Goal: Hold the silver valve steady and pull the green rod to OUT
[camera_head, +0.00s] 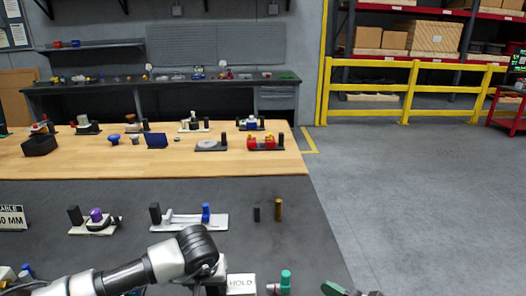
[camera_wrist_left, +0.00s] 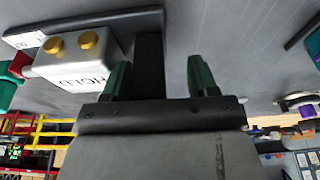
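The silver valve (camera_head: 241,284), a block marked HOLD, stands at the bottom of the head view. In the left wrist view it (camera_wrist_left: 80,62) appears upside down with two brass knobs, beside a black post (camera_wrist_left: 150,65). The green rod's upright handle (camera_head: 286,277) is just right of the valve; part of it (camera_wrist_left: 8,92) shows at the left wrist view's edge. My left gripper (camera_wrist_left: 160,80) is open, its fingers apart, the post appearing between them and the valve outside them. Whether it touches the post is unclear. My right gripper (camera_head: 350,290) is mostly cut off at the bottom edge.
On the dark table (camera_head: 265,245), a white-based fixture with a blue handle (camera_head: 206,213), a purple-knobbed fixture (camera_head: 96,216) and two small posts (camera_head: 278,209) stand behind the valve. A wooden bench (camera_head: 210,165) with several fixtures lies beyond. Open floor is at right.

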